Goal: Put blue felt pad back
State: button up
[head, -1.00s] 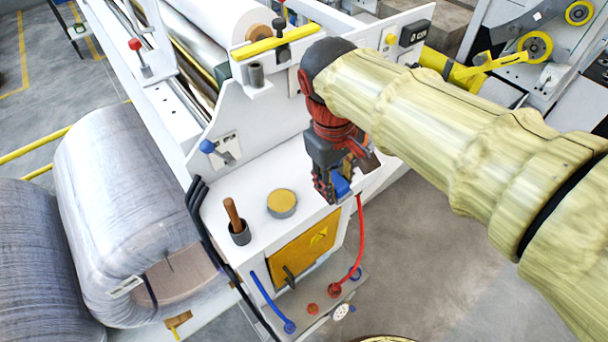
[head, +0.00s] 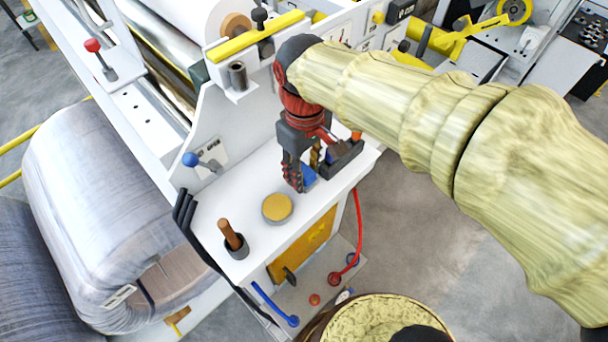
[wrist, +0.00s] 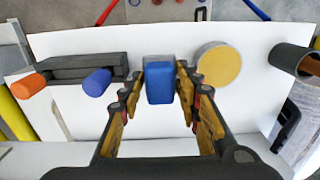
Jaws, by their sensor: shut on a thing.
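The blue felt pad (wrist: 159,84) is a small blue block between my fingers in the wrist view. It also shows in the head view (head: 309,175), partly hidden by a finger. My gripper (head: 302,181) is shut on it above the white tabletop, between a round tin with a yellow top (head: 277,207) and a dark holder (head: 343,158). In the wrist view the holder (wrist: 75,67) lies left of the pad, with an orange piece (wrist: 29,86) and another blue piece (wrist: 97,82) at it. I cannot tell whether the pad touches the tabletop.
A dark cup with a wooden-handled tool (head: 231,236) stands on the white tabletop (head: 225,202) left of the tin. Black cables (head: 205,240) run over its left edge. A white machine panel (head: 245,130) rises behind. Blue and red hoses hang in front.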

aim_at(304, 171)
notch_tip(304, 171, down, 2)
jog(key=shift+s+f, duration=0.1)
jog(key=shift+f, duration=0.3)
jog(key=o, duration=0.7)
jog(key=shift+f, duration=0.1)
jog(key=shift+o, duration=0.2)
notch_tip(304, 171, up, 12)
jog(key=shift+r+b, duration=0.15)
jog(key=shift+b, duration=0.2)
